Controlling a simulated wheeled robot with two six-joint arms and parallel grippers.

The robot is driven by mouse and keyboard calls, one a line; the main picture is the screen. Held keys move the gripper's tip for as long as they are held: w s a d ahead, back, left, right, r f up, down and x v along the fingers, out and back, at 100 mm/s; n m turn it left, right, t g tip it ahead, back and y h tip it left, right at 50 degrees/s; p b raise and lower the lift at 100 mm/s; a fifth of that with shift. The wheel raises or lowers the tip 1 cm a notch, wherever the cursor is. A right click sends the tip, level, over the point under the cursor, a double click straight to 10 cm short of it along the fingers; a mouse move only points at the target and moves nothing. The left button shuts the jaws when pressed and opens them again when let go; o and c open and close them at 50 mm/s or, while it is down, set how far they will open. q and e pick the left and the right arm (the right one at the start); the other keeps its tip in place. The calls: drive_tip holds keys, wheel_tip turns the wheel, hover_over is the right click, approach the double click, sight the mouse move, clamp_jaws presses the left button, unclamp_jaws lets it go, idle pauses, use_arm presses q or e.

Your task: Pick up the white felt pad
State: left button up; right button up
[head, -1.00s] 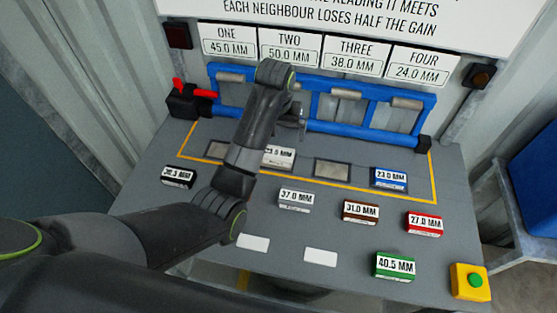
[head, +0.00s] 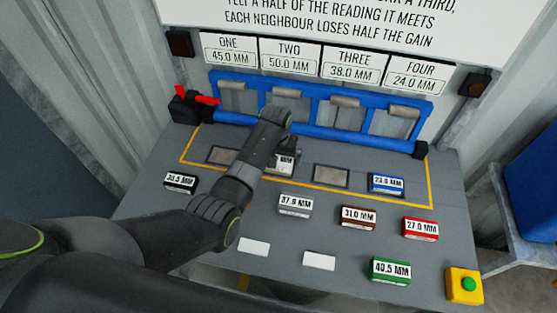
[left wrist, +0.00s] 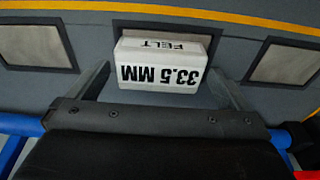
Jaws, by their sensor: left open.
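The white felt pad (head: 286,167) is a small block marked 33.5 MM. It sits on the second grey square inside the yellow outline, partly hidden by my left arm in the head view. In the left wrist view the white felt pad (left wrist: 160,62) shows its FELT label upside down. My left gripper (left wrist: 160,78) is open, with one finger on each side of the pad's near part. I cannot tell whether the fingers touch it. In the head view my left gripper (head: 290,150) is mostly hidden behind its own wrist. My right gripper is not in view.
A blue rail frame (head: 318,125) with grey flaps stands behind the pads. A blue block (head: 387,183), grey block (head: 295,204), brown block (head: 358,216), red block (head: 420,228), green block (head: 390,270) and black block (head: 180,182) lie around. A yellow button box (head: 464,285) is front right.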

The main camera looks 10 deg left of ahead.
use_arm(q)
drive_tip(key=shift+f, duration=0.1)
drive_tip(key=c, duration=0.9)
